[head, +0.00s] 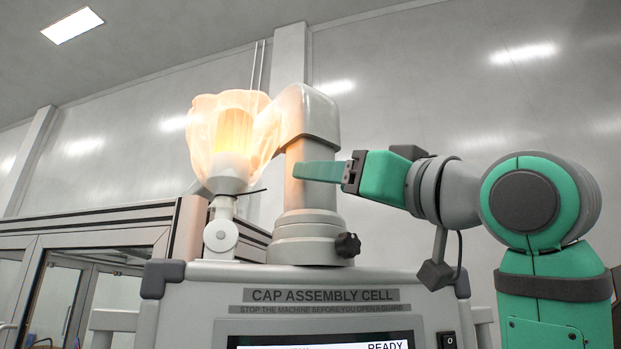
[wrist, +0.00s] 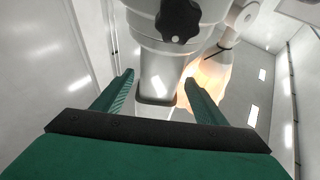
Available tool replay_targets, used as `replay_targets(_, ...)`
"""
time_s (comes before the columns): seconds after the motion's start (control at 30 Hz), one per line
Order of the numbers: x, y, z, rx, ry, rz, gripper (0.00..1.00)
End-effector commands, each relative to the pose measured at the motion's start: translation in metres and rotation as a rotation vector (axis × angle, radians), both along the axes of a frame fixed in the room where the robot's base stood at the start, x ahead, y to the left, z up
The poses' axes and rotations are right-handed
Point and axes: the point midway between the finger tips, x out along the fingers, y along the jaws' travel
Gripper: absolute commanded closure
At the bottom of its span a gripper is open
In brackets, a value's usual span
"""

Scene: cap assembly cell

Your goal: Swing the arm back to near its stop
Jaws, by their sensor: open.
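A light grey arm (head: 308,112) with a rounded bend at its top stands on a round base on the machine. A glowing, translucent frilled lamp (head: 232,140) is at its left; whether the two are joined is unclear. My gripper (head: 299,171) comes from the right, with one green finger in front of the grey arm; the other finger is hidden. In the wrist view my gripper (wrist: 158,77) is open, one finger on each side of the grey arm (wrist: 155,68), with visible gaps. Contact cannot be told. No stop can be made out.
A black knob (head: 347,245) sticks out of the base's right side. The grey machine (head: 215,272) below carries a "CAP ASSEMBLY CELL" sign (head: 320,296), a screen reading READY (head: 385,345) and a black switch (head: 447,341). A framed glass enclosure (head: 100,220) stands at the left.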

Motion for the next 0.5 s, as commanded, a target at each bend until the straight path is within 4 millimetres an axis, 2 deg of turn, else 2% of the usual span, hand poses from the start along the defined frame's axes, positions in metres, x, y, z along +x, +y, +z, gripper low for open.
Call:
replay_targets(0.2,0.028,0.021,0.015,0.001,0.002,0.001,0.34)
replay_targets(0.5,0.047,0.034,0.024,0.001,0.002,-0.002,0.34)
